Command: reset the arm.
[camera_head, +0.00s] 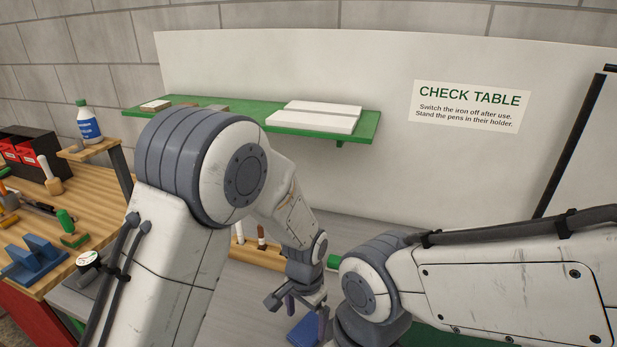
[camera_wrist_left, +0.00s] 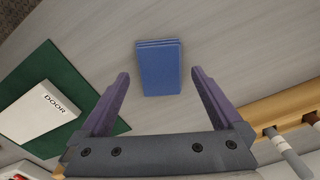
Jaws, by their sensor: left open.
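My left gripper (camera_head: 306,311) hangs above the grey table, at the end of my left arm in the head view. In the left wrist view its two purple fingers (camera_wrist_left: 159,76) are spread apart with nothing between them. A blue block or stack of blue boards (camera_wrist_left: 159,68) lies on the table just beyond the fingertips; it also shows partly in the head view (camera_head: 303,332), below the gripper. My right arm (camera_head: 500,285) reaches in from the right in the head view; its gripper is out of sight.
A white box marked DOOR (camera_wrist_left: 42,108) sits on a green mat (camera_wrist_left: 62,68). A wooden holder (camera_wrist_left: 290,103) with pens stands at the right of the wrist view. A green shelf (camera_head: 366,128) with white boards (camera_head: 315,117) is on the back wall. A wooden bench (camera_head: 92,188) with tools stands left.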

